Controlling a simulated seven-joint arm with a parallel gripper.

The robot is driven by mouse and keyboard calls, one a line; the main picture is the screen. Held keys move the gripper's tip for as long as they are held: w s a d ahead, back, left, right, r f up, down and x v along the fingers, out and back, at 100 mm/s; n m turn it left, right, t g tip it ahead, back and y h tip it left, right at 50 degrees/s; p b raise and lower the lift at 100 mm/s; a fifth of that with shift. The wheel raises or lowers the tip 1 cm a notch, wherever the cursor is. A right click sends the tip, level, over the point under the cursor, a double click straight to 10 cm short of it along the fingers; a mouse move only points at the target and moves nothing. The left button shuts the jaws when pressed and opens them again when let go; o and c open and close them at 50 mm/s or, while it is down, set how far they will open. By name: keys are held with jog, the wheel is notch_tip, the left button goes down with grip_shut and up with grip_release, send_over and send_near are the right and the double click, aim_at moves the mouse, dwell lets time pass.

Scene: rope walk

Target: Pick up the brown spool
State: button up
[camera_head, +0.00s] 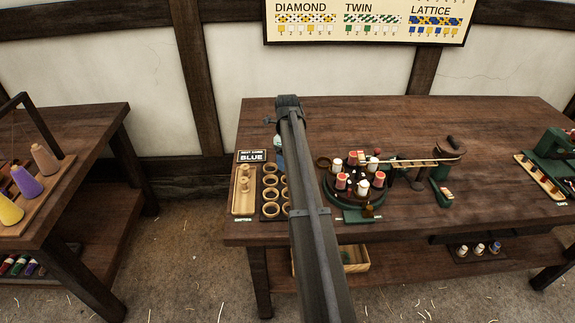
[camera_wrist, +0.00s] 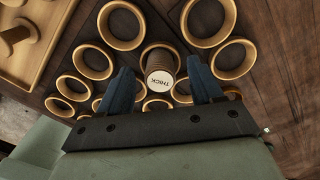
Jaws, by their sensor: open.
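A brown spool (camera_wrist: 161,62) with a round pale end marked "THICK" stands among wooden rings in the wrist view. My gripper (camera_wrist: 159,68) is open, with one dark blue finger on each side of the spool and gaps between. I cannot tell how far the fingertips are above or beside it. In the head view my arm covers this spot, and I cannot make out the spool there.
Wooden rings (camera_head: 269,181) stand in rows at the table's left. A round stand (camera_head: 330,190) with red and white bobbins is right of my arm. The table's back is clear.

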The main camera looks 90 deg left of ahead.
jog(key=shift+f, duration=0.55)
jog(key=c, duration=1.1)
jog(key=shift+r, duration=0.2)
